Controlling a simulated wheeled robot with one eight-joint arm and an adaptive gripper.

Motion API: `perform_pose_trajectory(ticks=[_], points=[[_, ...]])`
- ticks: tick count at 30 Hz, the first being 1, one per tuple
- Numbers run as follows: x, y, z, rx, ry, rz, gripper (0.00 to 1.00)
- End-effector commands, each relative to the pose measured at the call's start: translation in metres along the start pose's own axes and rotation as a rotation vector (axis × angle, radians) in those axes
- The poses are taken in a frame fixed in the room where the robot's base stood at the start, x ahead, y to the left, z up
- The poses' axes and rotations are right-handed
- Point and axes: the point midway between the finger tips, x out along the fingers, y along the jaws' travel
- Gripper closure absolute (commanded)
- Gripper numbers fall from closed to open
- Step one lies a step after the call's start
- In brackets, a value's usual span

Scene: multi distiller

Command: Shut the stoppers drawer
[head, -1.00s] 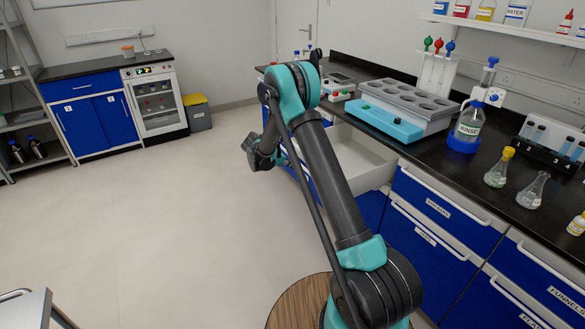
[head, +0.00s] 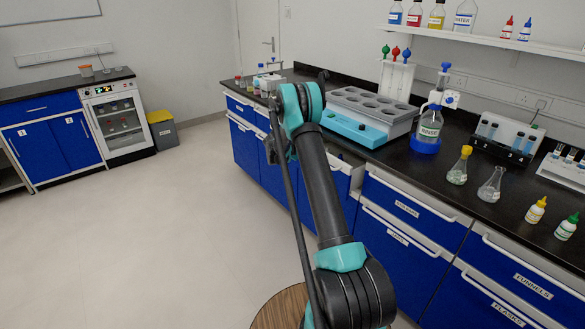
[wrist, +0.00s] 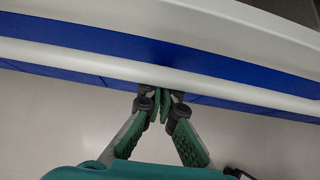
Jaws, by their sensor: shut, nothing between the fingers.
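A drawer (head: 342,181) with a blue front stands a little out from the counter in the head view, mostly behind my arm. A strip of its white inside shows. Its label cannot be read. In the wrist view, a blue drawer front (wrist: 215,72) with a long white handle bar (wrist: 80,58) runs across the picture. My gripper (wrist: 162,97) is shut and empty, with its fingertips at the handle bar and front. Contact cannot be made out for certain. In the head view the fingertips are hidden behind my arm.
Shut drawers labelled funnels (head: 530,278) and flasks (head: 490,305) lie to the right. The floor (head: 170,230) on the left is clear.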

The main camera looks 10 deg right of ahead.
Motion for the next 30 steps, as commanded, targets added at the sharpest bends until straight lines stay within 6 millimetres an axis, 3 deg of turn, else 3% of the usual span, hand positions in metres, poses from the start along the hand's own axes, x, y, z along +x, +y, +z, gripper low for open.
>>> perform_pose_trajectory(ticks=[6, 12, 30], points=[[0.039, -0.001, 0.035, 0.002, 0.001, -0.002, 1.0], [0.06, 0.0, 0.056, 0.0, 0.0, -0.001, 1.0], [0.076, -0.001, 0.071, 0.001, -0.003, 0.0, 1.0]])
